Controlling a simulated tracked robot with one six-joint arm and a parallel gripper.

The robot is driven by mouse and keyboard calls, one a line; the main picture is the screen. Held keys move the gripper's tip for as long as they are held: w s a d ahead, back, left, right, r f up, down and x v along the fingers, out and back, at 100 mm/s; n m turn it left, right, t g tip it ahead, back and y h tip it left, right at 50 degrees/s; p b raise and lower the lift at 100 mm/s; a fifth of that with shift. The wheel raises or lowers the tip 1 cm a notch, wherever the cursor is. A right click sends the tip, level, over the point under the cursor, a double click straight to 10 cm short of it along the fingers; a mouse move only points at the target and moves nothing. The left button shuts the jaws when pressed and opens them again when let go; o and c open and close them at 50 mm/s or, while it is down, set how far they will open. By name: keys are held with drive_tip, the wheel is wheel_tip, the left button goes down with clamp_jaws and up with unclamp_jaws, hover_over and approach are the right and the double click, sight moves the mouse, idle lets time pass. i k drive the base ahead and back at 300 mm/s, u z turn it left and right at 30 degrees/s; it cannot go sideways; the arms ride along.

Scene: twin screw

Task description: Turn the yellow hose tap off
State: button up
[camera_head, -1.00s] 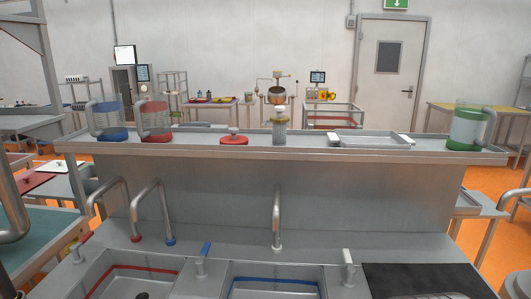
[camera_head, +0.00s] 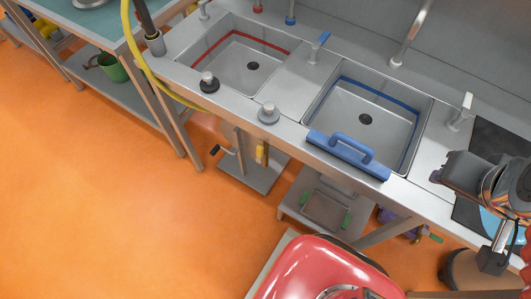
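A yellow hose (camera_head: 128,45) hangs at the upper left beside the left end of the sink counter and curves back under the counter edge. Below the counter, a small upright yellow piece (camera_head: 262,152) shows by a post. A dark lever with a pale end (camera_head: 218,150) sits to its left. I cannot tell which of these belongs to the yellow hose tap. My arm shows at the right edge, with a dark end part (camera_head: 468,174) over the counter's right side, far from the yellow piece. Its fingers cannot be made out clearly.
The counter has a red-lined left basin (camera_head: 240,62) and a blue-lined right basin (camera_head: 362,115). A blue handled tool (camera_head: 348,152) lies along the front edge. A shelf (camera_head: 325,205) stands below. The orange floor (camera_head: 110,200) at left is open.

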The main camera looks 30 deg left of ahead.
sight(260, 154)
drive_tip(key=z, duration=0.05)
drive_tip(key=k, duration=1.3)
drive_tip(key=u, duration=1.05)
drive_tip(key=i, duration=1)
